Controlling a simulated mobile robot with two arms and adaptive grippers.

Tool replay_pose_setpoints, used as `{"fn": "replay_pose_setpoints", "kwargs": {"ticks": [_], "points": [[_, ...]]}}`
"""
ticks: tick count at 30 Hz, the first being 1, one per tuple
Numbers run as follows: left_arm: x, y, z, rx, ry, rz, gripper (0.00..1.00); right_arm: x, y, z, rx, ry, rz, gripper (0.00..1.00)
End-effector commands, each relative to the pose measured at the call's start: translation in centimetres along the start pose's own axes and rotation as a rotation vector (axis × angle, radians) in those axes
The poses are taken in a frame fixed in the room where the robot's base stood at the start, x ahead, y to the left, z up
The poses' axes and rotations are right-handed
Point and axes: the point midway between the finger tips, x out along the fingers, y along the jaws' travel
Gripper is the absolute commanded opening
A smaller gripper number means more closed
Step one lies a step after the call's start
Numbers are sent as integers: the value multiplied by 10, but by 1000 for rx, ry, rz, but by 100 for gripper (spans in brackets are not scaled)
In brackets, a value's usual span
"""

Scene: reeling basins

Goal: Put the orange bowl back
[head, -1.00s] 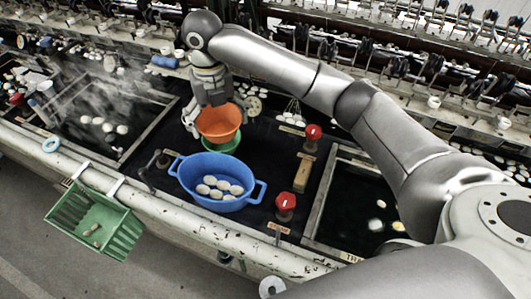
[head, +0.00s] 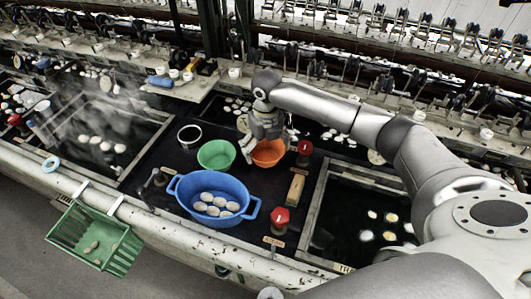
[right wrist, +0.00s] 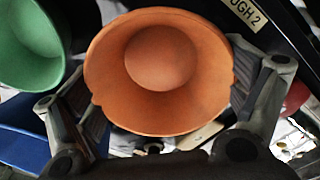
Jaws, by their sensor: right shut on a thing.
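The orange bowl (head: 270,156) is in my right gripper (head: 266,138), right of the green bowl (head: 216,158) and behind the blue tub (head: 188,193). In the right wrist view the orange bowl (right wrist: 160,95) fills the middle, with its open side facing the camera. The two fingers of my right gripper (right wrist: 160,125) are on either side of it, shut on it. Whether its base touches the dark surface, I cannot tell. The green bowl (right wrist: 28,48) also shows at the left of the wrist view. My left gripper is not in view.
The blue tub holds several pale cocoons. Red knobs (head: 305,148) and (head: 281,216) stand right of the bowls, with a wooden block (head: 296,187) between them. Water basins lie on both sides.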

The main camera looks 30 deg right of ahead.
Motion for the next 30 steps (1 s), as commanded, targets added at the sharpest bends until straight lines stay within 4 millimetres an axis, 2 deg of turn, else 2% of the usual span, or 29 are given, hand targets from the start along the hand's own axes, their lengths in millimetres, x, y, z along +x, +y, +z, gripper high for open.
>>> {"fn": "replay_pose_setpoints", "kwargs": {"ticks": [1,6,17,18,19,30], "points": [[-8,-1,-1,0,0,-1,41,7,0,-2,0,5,0,64],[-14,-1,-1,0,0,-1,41,26,1,-1,0,2,0,64],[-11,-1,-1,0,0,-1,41,32,0,-1,-1,1,-1,64],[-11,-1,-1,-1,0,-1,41,32,0,0,0,1,-1,95],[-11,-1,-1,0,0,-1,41,32,0,0,-1,0,-1,98],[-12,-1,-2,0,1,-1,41,30,1,0,-1,0,-1,100]]}}
